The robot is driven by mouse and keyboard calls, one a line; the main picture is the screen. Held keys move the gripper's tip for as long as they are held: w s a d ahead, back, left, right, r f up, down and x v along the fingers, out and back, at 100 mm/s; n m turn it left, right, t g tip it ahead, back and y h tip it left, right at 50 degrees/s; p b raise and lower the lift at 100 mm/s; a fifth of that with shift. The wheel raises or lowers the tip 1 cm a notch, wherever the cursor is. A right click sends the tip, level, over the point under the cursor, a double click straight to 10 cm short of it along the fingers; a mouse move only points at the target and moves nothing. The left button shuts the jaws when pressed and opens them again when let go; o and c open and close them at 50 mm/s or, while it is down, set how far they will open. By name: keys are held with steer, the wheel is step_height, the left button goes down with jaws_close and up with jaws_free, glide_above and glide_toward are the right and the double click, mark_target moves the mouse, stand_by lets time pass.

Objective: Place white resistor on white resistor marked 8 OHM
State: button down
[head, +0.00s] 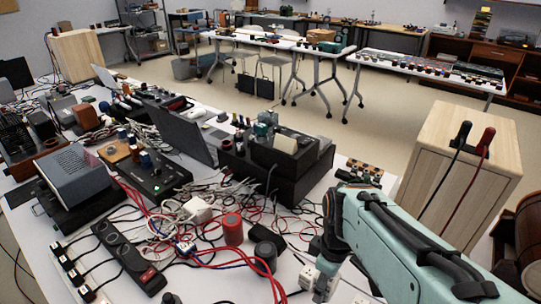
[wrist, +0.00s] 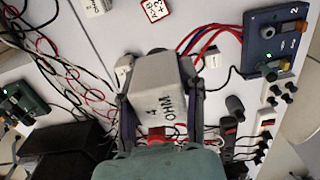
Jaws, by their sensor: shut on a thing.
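My gripper (wrist: 160,100) is shut on a white resistor (wrist: 165,80), a boxy block whose face reads "4 OHM". Its fingers lie along the block's left and right sides in the wrist view. In the head view my gripper (head: 325,268) is at the lower middle, by the table's near right part, with a white block at its tip. Small white blocks lie on the table in the wrist view, one at the top left (wrist: 96,5) and one right of the held resistor (wrist: 212,57). I cannot read an "8 OHM" mark on any of them.
Red, blue and black cables cross the table. A blue device (wrist: 275,40) stands at the right of the wrist view. In the head view, a red cylinder (head: 232,230), black boxes (head: 280,180) and a wooden speaker cabinet (head: 455,170) are nearby.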

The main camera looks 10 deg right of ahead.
steer(key=w+f, duration=0.3)
steer(key=w, duration=0.1)
steer(key=w+d+f, duration=0.1)
steer(key=w+f, duration=0.2)
steer(key=w, duration=0.1)
steer(key=w+f, duration=0.3)
steer(key=w, duration=0.1)
steer(key=shift+w+d+f, duration=0.25)
steer(key=shift+w+d, duration=0.1)
steer(key=shift+d, duration=0.05)
steer(key=shift+f, duration=1.5)
steer(key=shift+f, duration=0.1)
steer(key=shift+f, duration=0.1)
steer(key=c, duration=0.7)
jaws_free()
steer(key=shift+o, duration=0.2)
